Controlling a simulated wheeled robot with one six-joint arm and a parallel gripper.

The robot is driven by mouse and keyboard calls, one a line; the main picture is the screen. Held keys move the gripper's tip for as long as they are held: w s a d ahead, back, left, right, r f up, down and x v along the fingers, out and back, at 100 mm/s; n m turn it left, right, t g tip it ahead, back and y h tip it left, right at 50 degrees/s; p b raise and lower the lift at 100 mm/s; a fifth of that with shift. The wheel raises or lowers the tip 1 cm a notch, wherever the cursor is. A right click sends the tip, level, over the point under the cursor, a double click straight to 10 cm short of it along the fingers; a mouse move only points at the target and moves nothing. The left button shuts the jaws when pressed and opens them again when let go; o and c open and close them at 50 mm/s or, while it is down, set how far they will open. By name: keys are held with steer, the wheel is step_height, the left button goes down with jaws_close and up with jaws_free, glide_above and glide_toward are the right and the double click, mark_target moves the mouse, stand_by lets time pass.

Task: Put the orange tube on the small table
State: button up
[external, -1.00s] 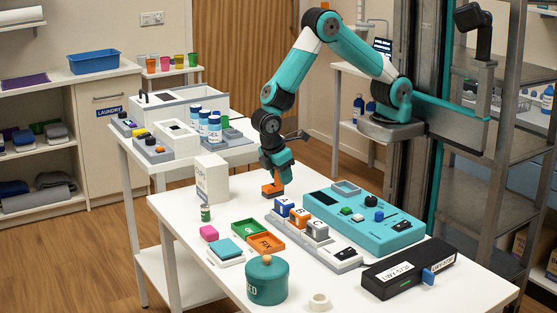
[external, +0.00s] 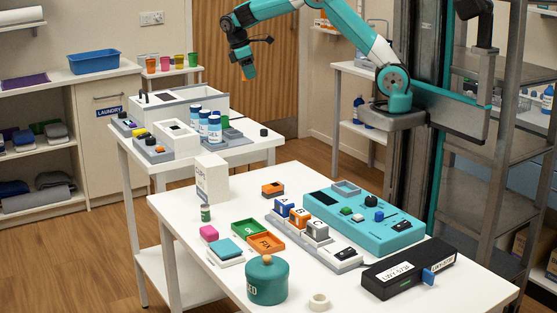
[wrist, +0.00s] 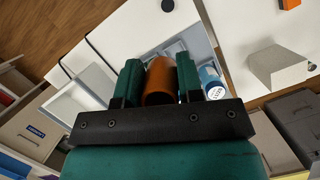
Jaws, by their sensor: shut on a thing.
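The orange tube (wrist: 159,82) is between the two teal fingers of my gripper (wrist: 160,75) in the wrist view. The smaller white table (external: 252,155) stands at the back left, lower than my gripper.
The smaller table carries a white bin (external: 178,104), blue-capped bottles (external: 214,130) and a dark round knob (external: 264,132) near its right end. A white box (external: 212,180) and a teal console (external: 350,215) stand on the front table. Some bare top shows on the smaller table's right part.

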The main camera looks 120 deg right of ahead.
mark_target(253, 135)
steer(key=shift+s+d+f, duration=0.15)
steer(key=shift+s+f, duration=0.1)
steer(key=shift+f, duration=0.1)
step_height(253, 135, down, 19)
steer(key=shift+r+b, duration=0.1)
steer(key=shift+b, duration=0.2)
steer(key=o, duration=1)
steer(key=shift+f, duration=0.2)
steer(key=shift+c, duration=0.2)
